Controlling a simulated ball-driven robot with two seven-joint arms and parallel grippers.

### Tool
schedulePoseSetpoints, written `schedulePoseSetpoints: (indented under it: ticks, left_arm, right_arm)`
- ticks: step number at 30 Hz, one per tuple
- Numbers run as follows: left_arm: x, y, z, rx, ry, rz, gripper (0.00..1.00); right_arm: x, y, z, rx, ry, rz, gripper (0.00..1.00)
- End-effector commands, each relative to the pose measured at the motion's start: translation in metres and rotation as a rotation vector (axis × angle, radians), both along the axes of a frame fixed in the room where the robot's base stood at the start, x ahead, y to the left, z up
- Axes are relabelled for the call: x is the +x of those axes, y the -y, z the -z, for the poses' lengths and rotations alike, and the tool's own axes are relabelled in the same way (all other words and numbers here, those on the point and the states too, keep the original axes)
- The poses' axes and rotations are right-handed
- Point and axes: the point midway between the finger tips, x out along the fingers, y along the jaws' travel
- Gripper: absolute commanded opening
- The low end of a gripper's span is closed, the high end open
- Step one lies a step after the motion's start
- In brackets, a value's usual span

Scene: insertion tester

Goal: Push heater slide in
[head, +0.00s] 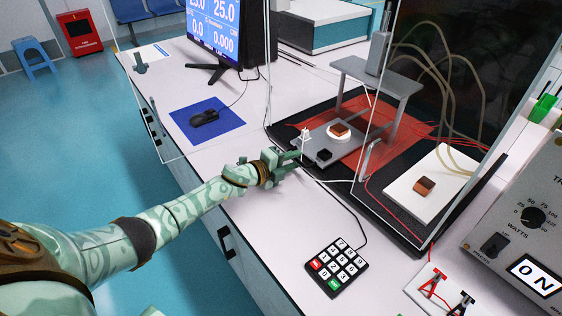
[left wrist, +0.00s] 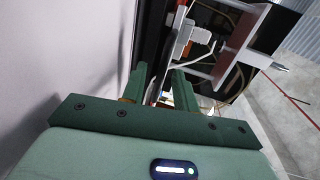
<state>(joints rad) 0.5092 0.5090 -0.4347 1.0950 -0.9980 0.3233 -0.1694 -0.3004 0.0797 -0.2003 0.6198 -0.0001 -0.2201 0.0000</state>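The heater slide (head: 343,137) is a grey plate on the dark base of the tester, partly out toward the front edge. It carries a white disc with a copper-coloured block (head: 339,130) and a small black block (head: 324,154) nearer me. My left gripper (head: 290,160) is at the near edge of the tester, just left of the slide's front end. In the left wrist view its two green fingers (left wrist: 160,86) stand apart with nothing visible held between them. I cannot tell whether a finger touches the slide. My right gripper is not in view.
A clear panel frame and a grey bridge stand (head: 378,75) rise around the slide. A second copper block sits on a white plate (head: 432,184) at right. A keypad (head: 337,266), a mouse (head: 205,117) and a power unit (head: 525,215) stand around. The front bench strip is mostly free.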

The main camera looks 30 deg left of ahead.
Motion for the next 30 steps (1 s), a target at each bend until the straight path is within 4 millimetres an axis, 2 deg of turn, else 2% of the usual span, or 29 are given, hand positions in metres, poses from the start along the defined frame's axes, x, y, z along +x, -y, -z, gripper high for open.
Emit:
schedulePoseSetpoints:
  ticks: [5,12,18,24,30]
  left_arm:
    - [-0.026,-0.011,-0.01,0.002,0.0,-0.001,0.3]
    - [-0.086,-0.036,-0.023,0.003,-0.002,-0.001,0.3]
    - [-0.126,-0.052,-0.03,0.0,-0.002,0.0,0.3]
    - [-0.143,-0.059,-0.034,0.001,-0.001,0.0,0.3]
    - [-0.145,-0.06,-0.034,0.0,-0.001,0.0,0.3]
  right_arm:
    - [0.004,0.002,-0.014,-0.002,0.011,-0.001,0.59]
    - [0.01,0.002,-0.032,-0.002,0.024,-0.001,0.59]
    - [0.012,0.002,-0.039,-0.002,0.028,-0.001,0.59]
    - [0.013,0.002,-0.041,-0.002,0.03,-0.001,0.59]
    - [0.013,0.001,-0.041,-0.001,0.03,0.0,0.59]
